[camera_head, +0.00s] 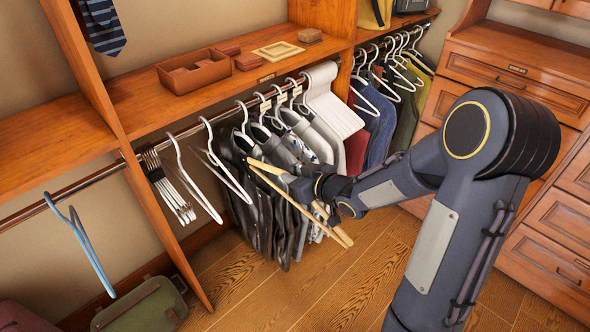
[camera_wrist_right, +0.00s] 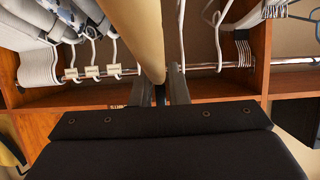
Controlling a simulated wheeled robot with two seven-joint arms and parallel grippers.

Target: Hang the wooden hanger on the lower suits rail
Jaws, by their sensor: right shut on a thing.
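The wooden hanger (camera_head: 270,184) is pale, and my right gripper (camera_head: 305,188) is shut on it in the head view. The lower rail (camera_head: 228,113) runs under the wooden shelf, carrying clothes and empty hangers. It also crosses the right wrist view (camera_wrist_right: 205,66) behind the hanger. My left gripper is out of view.
Drawers (camera_head: 545,150) stand right. A green bag (camera_head: 140,308) lies low left.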

